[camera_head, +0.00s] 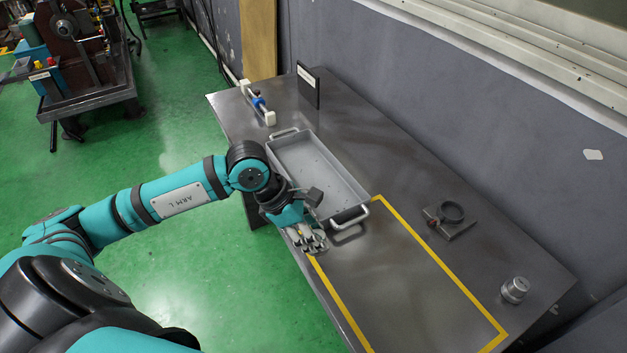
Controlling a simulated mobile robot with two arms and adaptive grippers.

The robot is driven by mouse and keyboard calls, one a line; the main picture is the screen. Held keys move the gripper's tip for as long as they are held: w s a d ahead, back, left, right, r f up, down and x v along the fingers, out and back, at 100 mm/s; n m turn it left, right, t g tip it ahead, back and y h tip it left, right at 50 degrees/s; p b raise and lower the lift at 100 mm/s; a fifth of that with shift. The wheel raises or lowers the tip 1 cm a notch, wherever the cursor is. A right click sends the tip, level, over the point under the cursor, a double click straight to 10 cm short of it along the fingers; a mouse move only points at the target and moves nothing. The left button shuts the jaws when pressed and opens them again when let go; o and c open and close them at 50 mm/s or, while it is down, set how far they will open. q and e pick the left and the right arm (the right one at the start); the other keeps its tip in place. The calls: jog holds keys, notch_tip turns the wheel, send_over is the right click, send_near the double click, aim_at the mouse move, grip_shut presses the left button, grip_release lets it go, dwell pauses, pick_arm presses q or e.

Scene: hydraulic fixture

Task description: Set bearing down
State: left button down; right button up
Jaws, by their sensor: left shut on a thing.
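My left gripper (311,243) reaches in from the left and points down at the table's front edge. It is just left of the near handle of the grey tray (318,170). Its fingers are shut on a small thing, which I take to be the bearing. The fingers mostly hide it, so its shape and any contact with the table cannot be made out. My right gripper is not in view.
The metal table (420,290) has a yellow-taped area, clear inside. Right of it are a dark ring on a plate (450,212) and a silver cylinder (515,290). A blue-and-white fixture (258,103) and a black sign plate (308,87) stand at the far end.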

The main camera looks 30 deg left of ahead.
pick_arm(q)
jog(key=n, duration=0.1)
jog(key=a+n+t+y, duration=0.1)
jog(key=n, duration=0.1)
jog(key=shift+w+a, duration=0.2)
jog(key=shift+w, duration=0.15)
jog(key=w+a+n+t+y, duration=0.1)
jog(key=a+n+y, duration=0.1)
jog(key=n, duration=0.2)
jog(key=p, duration=0.5)
send_near(325, 181)
jog(key=shift+n+t, duration=0.3)
jog(key=d, duration=0.4)
jog(key=shift+s+d, duration=0.15)
notch_tip(325, 181, down, 2)
jog(key=shift+s+f+p, duration=0.15)
jog(key=shift+f+p, duration=0.1)
jog(key=shift+p, duration=0.15)
jog(key=shift+f, duration=0.5)
